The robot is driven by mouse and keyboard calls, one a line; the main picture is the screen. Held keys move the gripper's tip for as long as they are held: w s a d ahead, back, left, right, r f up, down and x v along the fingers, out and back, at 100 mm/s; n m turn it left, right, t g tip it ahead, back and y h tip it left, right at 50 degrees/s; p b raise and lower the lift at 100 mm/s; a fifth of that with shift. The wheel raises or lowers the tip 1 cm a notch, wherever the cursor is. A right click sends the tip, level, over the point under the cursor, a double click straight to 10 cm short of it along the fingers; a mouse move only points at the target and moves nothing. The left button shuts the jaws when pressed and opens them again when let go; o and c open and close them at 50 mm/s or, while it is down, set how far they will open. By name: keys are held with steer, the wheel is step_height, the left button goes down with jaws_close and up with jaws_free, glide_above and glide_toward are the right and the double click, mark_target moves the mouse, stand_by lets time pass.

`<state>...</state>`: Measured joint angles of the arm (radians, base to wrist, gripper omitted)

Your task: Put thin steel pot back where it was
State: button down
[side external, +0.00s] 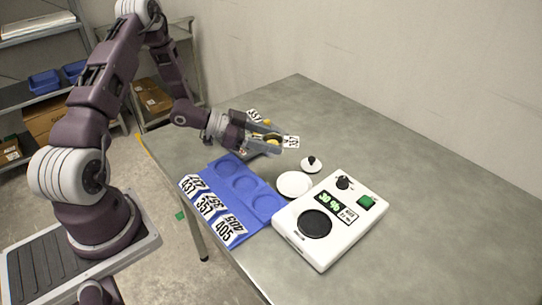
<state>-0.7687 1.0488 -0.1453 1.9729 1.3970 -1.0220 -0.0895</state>
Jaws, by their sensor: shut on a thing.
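My gripper (275,142) is over the table beyond the blue tray and is shut on a small round pot (272,137). The pot shows dark with a yellowish edge between the fingers, which hide most of it; I take it to be the thin steel pot. A white number tag (291,142) shows at the fingertips, its figures too small to read surely.
A white weighing unit (318,258) with a black round pad, green display, black knob and green button stands at the front. A white disc (294,184) and a black-knobbed white piece (311,164) lie near it. Another tag (254,115) shows behind my gripper. The table's right side is clear.

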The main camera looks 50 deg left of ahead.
step_height(320, 180, down, 5)
steer(key=shift+r, duration=0.2)
steer(key=shift+f, duration=0.1)
steer(key=c, duration=0.6)
jaws_free()
